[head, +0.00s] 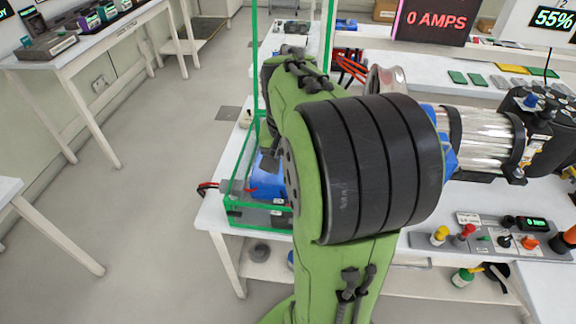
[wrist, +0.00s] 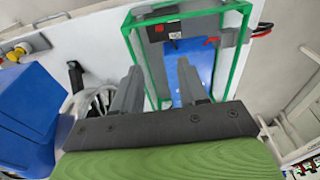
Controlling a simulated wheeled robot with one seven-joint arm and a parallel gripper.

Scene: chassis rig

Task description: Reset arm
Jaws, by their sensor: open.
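My gripper (wrist: 158,82) shows in the wrist view with its two grey fingers apart and nothing between them. The fingers point toward a green-edged clear case (wrist: 142,62), which lies beyond the fingertips; I cannot tell the distance. My green arm with black bands fills the middle of the head view and is bent over the white table. My gripper is not visible in the head view. The green-edged case (head: 233,207) stands at the table's left end there, partly hidden behind my arm.
A blue block (head: 268,188) lies inside the case, with a red and black cable at its side. A control panel (head: 490,238) with knobs sits at the table's right. A display (head: 434,22) reads 0 AMPS. Another table (head: 85,50) stands at left; the floor between is clear.

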